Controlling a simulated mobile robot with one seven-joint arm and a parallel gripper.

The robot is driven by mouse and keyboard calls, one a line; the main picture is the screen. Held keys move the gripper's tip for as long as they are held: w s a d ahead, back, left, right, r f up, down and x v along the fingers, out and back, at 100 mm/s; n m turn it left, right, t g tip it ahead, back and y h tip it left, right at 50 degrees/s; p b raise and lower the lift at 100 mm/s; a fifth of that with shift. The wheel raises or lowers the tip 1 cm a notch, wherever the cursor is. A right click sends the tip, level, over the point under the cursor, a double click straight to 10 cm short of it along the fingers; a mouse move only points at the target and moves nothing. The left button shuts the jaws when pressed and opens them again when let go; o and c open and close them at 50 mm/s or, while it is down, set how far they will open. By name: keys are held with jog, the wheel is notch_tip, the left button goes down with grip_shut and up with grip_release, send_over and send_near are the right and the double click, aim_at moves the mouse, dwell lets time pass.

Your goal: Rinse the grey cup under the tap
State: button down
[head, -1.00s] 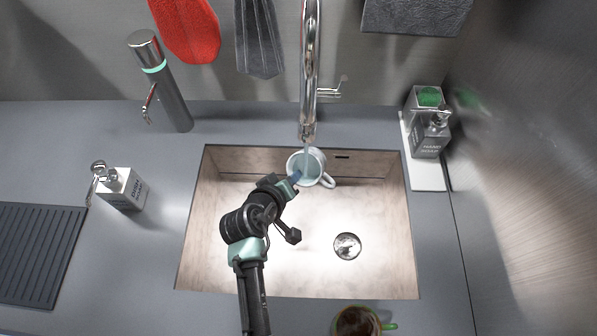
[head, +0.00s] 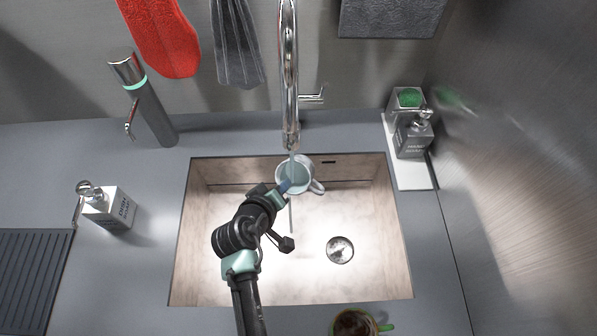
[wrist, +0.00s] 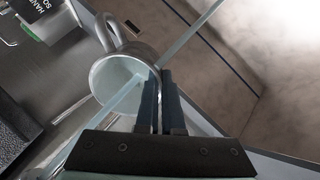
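The grey cup (head: 307,171) is under the tap's spout, over the back of the sink, its handle to the right. It also shows in the wrist view (wrist: 104,80), with a pale inside. My gripper (head: 285,187) is shut on the cup's near wall; in the wrist view its dark fingers (wrist: 160,82) sit on either side of the rim. The chrome tap (head: 289,80) is running. A thin water stream meets the cup's opening, and a thin streak shows below the cup. I cannot tell how much water is inside.
The sink (head: 385,270) is otherwise clear, with a round drain (head: 340,250). A dish soap bottle (head: 110,210) and a dark flask (head: 152,112) stand left. A white tray (head: 412,178) with a hand soap bottle (head: 413,140) is right. A green-handled mug (head: 355,324) is at the front edge.

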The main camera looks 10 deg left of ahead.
jog(key=shift+w+a, duration=0.1)
jog(key=shift+a, duration=0.15)
jog(key=shift+r, duration=0.1)
jog(key=s+a+p, duration=0.1)
jog(key=s, duration=0.7)
jog(key=shift+p, duration=0.4)
dwell(1.1)
jog(key=d+p+v, duration=0.1)
jog(key=p+v, duration=0.3)
jog(key=v, duration=0.2)
jog(key=shift+s+a, duration=0.2)
jog(key=shift+a, duration=0.25)
jog(key=shift+d, duration=0.1)
